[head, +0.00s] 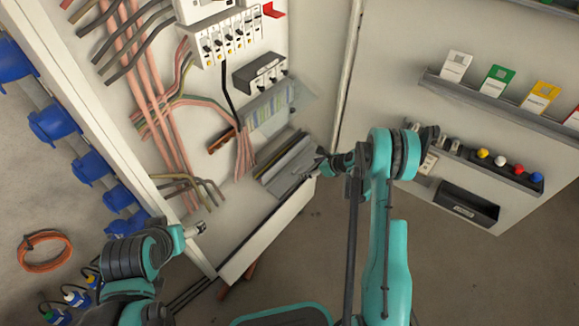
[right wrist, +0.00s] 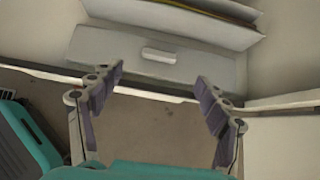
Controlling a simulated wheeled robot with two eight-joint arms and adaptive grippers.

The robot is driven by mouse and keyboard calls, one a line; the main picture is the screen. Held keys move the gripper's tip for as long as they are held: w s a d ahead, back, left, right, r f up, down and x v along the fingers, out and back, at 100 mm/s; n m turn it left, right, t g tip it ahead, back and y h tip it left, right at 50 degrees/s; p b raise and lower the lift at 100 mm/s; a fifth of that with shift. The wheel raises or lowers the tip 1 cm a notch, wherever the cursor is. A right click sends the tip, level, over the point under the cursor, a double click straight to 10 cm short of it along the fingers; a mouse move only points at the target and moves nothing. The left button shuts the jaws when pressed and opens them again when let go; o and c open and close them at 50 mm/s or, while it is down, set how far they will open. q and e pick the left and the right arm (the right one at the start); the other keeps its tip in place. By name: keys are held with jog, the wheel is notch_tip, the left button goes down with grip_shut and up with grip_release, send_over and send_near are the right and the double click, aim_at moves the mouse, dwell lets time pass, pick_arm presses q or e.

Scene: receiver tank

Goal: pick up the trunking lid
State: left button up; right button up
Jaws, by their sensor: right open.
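The trunking lid looks to be the flat light grey piece (right wrist: 115,47) with a small raised tab (right wrist: 160,54) in the right wrist view. In the head view, it seems to be among the grey strips (head: 285,160) low in the cabinet. My right gripper (right wrist: 160,88) is open and empty, its fingers spread either side of the tab and short of it. In the head view, my right gripper (head: 325,163) is beside the right end of the strips, its fingers hard to make out. My left gripper (head: 195,229) is small at the cabinet's left front edge; its jaws are unclear.
The open cabinet has a raised front sill (head: 268,232) below the strips. Copper-coloured cables (head: 160,110) and a breaker row (head: 228,40) are above. The door at right carries card shelves (head: 490,100) and a black bin (head: 468,205). An orange cable coil (head: 45,250) lies at left.

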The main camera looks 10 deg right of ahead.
aim_at(297, 168)
jog(key=b+x, duration=0.1)
jog(key=x, duration=0.1)
jog(key=shift+w+a+f, duration=0.2)
jog(key=shift+w+f, duration=0.05)
jog(key=b+x, duration=0.2)
jog(key=x, duration=0.3)
jog(key=shift+w+a+f+b, duration=0.1)
jog(key=shift+w+a+b, duration=0.1)
jog(key=shift+b, duration=0.15)
jog(key=c, duration=1.3)
